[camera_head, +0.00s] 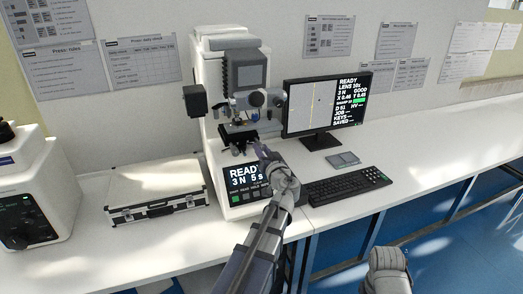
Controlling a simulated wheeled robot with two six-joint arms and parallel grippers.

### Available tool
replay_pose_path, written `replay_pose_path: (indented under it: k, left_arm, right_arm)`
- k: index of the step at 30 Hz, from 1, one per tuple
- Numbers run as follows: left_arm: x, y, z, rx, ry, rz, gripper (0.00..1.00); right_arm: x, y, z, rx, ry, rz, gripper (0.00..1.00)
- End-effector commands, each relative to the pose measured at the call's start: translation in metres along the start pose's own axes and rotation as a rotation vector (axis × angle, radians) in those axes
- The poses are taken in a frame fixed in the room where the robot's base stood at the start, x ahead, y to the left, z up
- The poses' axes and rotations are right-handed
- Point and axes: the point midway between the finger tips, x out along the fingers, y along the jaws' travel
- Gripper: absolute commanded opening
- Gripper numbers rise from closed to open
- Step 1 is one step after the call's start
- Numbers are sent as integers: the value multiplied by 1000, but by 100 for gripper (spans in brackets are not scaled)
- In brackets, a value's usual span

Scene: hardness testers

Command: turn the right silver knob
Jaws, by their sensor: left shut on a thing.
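The white hardness tester (208,75) stands on the bench left of the monitor, with a dark stage (238,136) under its head. My left gripper (260,150) reaches up to the right front of the stage. It is shut on a small part there, which looks like the right silver knob; the fingers mostly hide it. A round grey knob (257,99) shows higher on the head, apart from the gripper. Part of my right arm shows at the bottom right; its gripper is not in view.
A silver case (155,192) lies left of the tester, and another white machine (35,190) stands at far left. A monitor (325,105), keyboard (348,186) and small grey pad (343,159) are on the right. The bench further right is clear.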

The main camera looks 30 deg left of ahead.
Motion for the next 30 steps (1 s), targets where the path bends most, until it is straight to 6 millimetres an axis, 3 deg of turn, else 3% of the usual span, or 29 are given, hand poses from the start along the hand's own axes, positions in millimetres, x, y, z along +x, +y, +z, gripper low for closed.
replay_pose_path:
  k: [30]
  left_arm:
    - [0,0,0,948,0,1,0]
  right_arm:
    - [0,0,0,0,0,0,50]
